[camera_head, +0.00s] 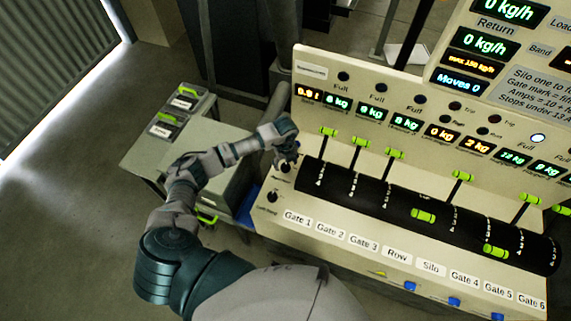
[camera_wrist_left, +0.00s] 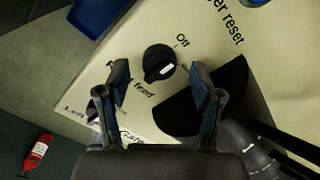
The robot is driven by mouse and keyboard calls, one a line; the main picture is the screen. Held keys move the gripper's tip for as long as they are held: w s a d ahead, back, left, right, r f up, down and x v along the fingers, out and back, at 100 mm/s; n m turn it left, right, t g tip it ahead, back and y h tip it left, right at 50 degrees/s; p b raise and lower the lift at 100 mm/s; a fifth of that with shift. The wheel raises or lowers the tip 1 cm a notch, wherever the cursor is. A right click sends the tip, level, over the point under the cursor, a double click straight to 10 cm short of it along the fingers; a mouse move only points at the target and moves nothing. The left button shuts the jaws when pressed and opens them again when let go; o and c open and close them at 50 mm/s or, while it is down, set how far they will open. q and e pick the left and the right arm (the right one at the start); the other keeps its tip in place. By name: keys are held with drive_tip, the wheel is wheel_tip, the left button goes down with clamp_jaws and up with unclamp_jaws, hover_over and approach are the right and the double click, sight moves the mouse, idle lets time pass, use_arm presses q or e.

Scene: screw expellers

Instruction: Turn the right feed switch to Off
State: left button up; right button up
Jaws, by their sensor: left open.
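The right feed switch (camera_wrist_left: 159,63) is a round black knob with a white mark on the cream panel. In the head view, my left gripper (camera_head: 287,150) is over the panel's left end and partly hides this knob. My right gripper is not in view.
The left feed knob (camera_head: 272,197) is close below on the panel. A black curved cover (camera_head: 385,205) with green-handled gate levers (camera_head: 395,153) runs to the right. A grey side table (camera_head: 150,150) with small bins stands at left. A red bottle (camera_wrist_left: 37,152) is on the floor.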

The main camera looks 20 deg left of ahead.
sight(285, 164)
use_arm(q)
wheel_tip(285, 164, up, 10)
idle(0.3)
idle(0.3)
